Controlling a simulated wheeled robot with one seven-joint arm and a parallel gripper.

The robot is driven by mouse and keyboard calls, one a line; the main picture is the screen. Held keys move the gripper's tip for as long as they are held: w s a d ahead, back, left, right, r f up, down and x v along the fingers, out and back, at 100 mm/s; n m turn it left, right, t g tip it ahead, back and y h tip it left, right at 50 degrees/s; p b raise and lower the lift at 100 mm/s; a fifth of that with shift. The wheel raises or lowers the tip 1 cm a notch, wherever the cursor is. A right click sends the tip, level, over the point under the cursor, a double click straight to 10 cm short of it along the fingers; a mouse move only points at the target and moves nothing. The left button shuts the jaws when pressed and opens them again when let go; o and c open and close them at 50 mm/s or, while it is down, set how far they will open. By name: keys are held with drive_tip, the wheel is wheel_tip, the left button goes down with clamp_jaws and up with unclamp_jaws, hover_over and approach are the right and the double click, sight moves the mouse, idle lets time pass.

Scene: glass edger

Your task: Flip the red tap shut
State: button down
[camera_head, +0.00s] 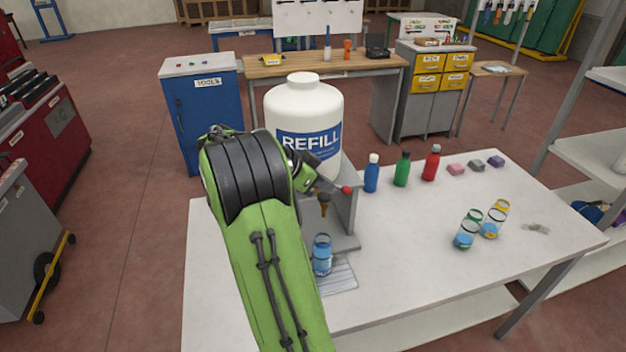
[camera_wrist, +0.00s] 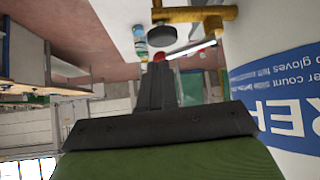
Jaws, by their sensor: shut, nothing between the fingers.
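The red tap's round red knob (camera_head: 346,190) shows at the front of the grey stand, just right of my gripper (camera_head: 320,185) in the head view. The brass tap body and spout (camera_head: 323,203) hang below, over a glass (camera_head: 322,255) holding blue liquid. In the wrist view, the brass tap (camera_wrist: 200,14) is at the top edge and a red part (camera_wrist: 190,48) is just beyond my shut fingertips (camera_wrist: 160,66). My gripper is empty. I cannot tell whether it touches the red part. My arm hides some of the tap's surroundings.
A white REFILL jug (camera_head: 303,105) sits above the tap on the grey stand (camera_head: 345,215). Blue (camera_head: 371,176), green (camera_head: 402,170) and red (camera_head: 431,164) bottles stand right of it. Several glasses (camera_head: 467,235) stand farther right. The table's (camera_head: 420,280) front middle is clear.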

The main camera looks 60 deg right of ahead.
sight(341, 189)
drive_tip(key=x, duration=0.3)
drive_tip(key=shift+d+f, duration=0.15)
drive_tip(key=shift+s+d+n+t+b, duration=0.2)
drive_tip(key=shift+n+t+b, duration=0.25)
drive_tip(key=shift+b, duration=0.35)
drive_tip(key=shift+s+d+f+n+t+h+b, duration=0.15)
drive_tip(key=shift+d+n+t+h+b, duration=0.35)
drive_tip(key=shift+b, duration=0.35)
drive_tip(key=n+t+b, duration=0.1)
drive_tip(key=b, duration=0.1)
drive_tip(key=d+n+t+b, duration=0.1)
drive_tip(key=n, duration=0.1)
drive_tip(key=shift+s+d+h+b, duration=0.2)
drive_tip(key=shift+s+h+b, duration=0.05)
drive_tip(key=shift+h+b, duration=0.1)
drive_tip(key=shift+w+d+n+t+b, duration=0.15)
drive_tip(key=shift+d+n+t+b, duration=0.3)
drive_tip(key=shift+d+n+t, duration=0.3)
drive_tip(key=shift+w+d+n+t+b, duration=0.15)
drive_tip(key=shift+d+n+t+b, duration=0.35)
drive_tip(key=shift+n, duration=0.3)
drive_tip(key=shift+r, duration=0.3)
